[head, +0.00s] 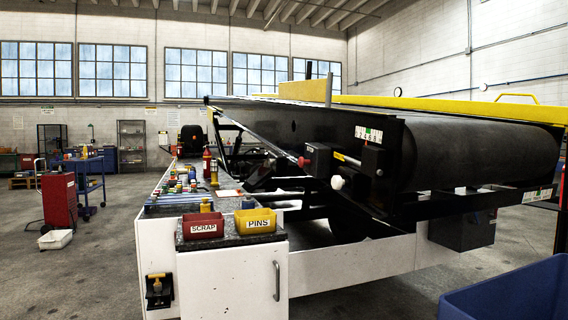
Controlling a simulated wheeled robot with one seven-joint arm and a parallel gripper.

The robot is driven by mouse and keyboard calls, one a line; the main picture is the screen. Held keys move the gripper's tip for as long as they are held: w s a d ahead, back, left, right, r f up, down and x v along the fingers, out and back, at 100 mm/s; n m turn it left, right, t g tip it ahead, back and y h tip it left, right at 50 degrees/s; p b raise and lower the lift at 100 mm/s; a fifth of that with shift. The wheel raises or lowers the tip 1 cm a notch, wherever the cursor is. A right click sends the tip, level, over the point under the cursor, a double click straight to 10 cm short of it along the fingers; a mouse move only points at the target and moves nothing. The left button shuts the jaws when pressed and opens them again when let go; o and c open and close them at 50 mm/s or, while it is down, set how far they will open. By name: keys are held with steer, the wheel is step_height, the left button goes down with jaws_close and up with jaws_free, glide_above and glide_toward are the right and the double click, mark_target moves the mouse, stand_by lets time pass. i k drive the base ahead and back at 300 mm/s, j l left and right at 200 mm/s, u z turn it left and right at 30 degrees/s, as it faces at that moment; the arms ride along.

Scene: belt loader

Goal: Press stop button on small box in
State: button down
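A small dark box (319,159) is mounted on the side of the black belt loader frame, right of the picture's middle. A red button (303,161) sticks out of its left side. Just below and to the right is another small dark box with a pale round knob (337,182). From this distance I cannot tell whether the red button is pressed in. My gripper is not in view, and nothing covers the red button.
A white cabinet (232,283) with a red SCRAP bin (203,228), a yellow PINS bin (255,222) and several bottles stands in front. The belt (480,150) rises at right. A blue crate (510,295) is at lower right. Open floor (80,270) lies at left.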

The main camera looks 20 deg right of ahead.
mark_target(302, 162)
steer(key=i+l+z, duration=0.1)
steer(key=i, duration=0.65)
steer(key=i+l, duration=0.2)
steer(key=i, duration=0.5)
steer(key=l+z, duration=0.05)
